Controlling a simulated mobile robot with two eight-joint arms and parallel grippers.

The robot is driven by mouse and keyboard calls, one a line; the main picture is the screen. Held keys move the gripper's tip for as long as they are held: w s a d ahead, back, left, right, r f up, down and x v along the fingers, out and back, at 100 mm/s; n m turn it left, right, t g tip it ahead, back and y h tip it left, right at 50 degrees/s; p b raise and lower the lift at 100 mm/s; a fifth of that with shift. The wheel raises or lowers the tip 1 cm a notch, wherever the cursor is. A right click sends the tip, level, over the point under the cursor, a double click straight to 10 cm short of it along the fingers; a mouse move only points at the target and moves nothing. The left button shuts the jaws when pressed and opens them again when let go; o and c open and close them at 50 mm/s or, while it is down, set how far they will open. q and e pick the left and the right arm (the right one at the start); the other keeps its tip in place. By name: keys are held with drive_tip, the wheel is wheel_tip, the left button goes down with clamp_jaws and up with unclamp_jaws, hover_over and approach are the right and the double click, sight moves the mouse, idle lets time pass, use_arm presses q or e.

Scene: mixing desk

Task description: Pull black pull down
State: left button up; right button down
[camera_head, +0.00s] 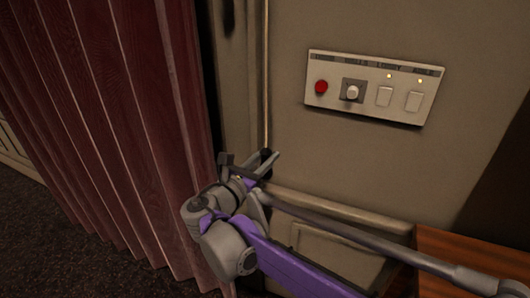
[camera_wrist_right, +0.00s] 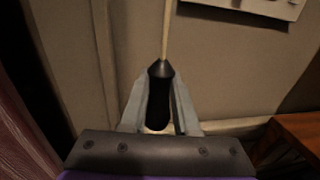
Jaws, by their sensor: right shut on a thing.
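The black pull (camera_wrist_right: 160,90) hangs at the lower end of a thin pale cord (camera_wrist_right: 168,30). In the right wrist view it stands upright between the fingers of my right gripper (camera_wrist_right: 160,112). The gripper is shut on it. In the head view my right gripper (camera_head: 262,164) is beside the wall, to the right of the red curtain. The pull (camera_head: 267,155) is mostly hidden there behind the fingers, and the cord (camera_head: 267,80) runs straight up from it. My left gripper is not in view.
A switch panel (camera_head: 372,105) with a red button, a knob and two switches is on the wall at the upper right. A pleated red curtain (camera_head: 110,120) hangs at the left. A wooden surface (camera_head: 450,250) is at the lower right. A wall ledge (camera_head: 340,208) runs beside the gripper.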

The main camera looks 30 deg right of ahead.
drive_tip(key=c, duration=0.6)
unclamp_jaws()
drive_tip(key=shift+c, duration=0.2)
drive_tip(key=p+v, duration=0.1)
drive_tip(key=v, duration=1)
drive_tip(key=shift+d, duration=0.1)
